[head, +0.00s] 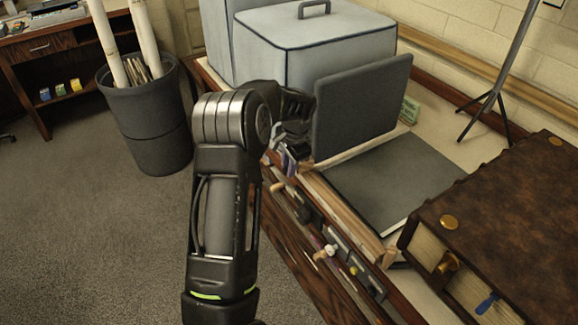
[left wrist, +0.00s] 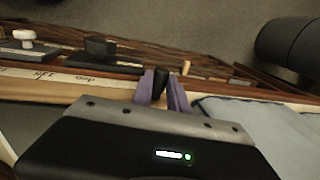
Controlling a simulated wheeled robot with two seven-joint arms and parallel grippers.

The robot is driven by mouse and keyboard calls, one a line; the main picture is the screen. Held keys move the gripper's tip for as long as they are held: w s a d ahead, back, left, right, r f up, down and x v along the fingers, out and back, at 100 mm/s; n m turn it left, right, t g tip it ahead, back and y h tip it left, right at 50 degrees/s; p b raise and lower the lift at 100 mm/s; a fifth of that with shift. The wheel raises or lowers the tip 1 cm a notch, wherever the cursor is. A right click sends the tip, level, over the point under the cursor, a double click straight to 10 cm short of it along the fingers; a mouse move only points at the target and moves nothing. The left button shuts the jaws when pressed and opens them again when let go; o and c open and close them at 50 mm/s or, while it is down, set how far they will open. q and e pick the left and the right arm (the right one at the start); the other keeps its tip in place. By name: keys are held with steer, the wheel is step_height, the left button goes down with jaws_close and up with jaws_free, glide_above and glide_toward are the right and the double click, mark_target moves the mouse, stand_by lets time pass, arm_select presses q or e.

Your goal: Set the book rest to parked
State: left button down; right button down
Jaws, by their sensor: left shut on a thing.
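My left gripper (head: 286,160) is at the wooden front rail (head: 345,215) of the bench, near the left end of a row of knobs. In the left wrist view its purple fingertips (left wrist: 163,90) are shut on a small dark upright peg (left wrist: 160,80). What the peg joins to below is hidden. A dark grey panel (head: 362,105) stands nearly upright just beyond the gripper, and a flat dark grey board (head: 395,180) lies in front of it. I cannot tell for certain which part is the book rest. My right gripper is not in view.
Several knobs, including a pale one (head: 326,252), sit along the front. A brown leather-covered box (head: 510,220) stands at the right. A grey-blue covered case (head: 315,40) is behind the panel. A dark bin (head: 150,115) with rolls stands on open carpet at the left.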

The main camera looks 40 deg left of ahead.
arm_select(q)
steer(key=shift+w+a+r, duration=0.1)
steer(key=shift+a+r, duration=0.05)
steer(key=shift+a, duration=0.15)
steer(key=c, duration=1.5)
jaws_free()
steer(key=shift+o, duration=1)
steer(key=shift+d, duration=0.1)
step_height(320, 180, up, 7)
steer(key=d+b, duration=0.1)
steer(key=shift+s+d+r, duration=0.2)
steer(key=shift+s, duration=0.05)
steer(key=shift+s, duration=0.1)
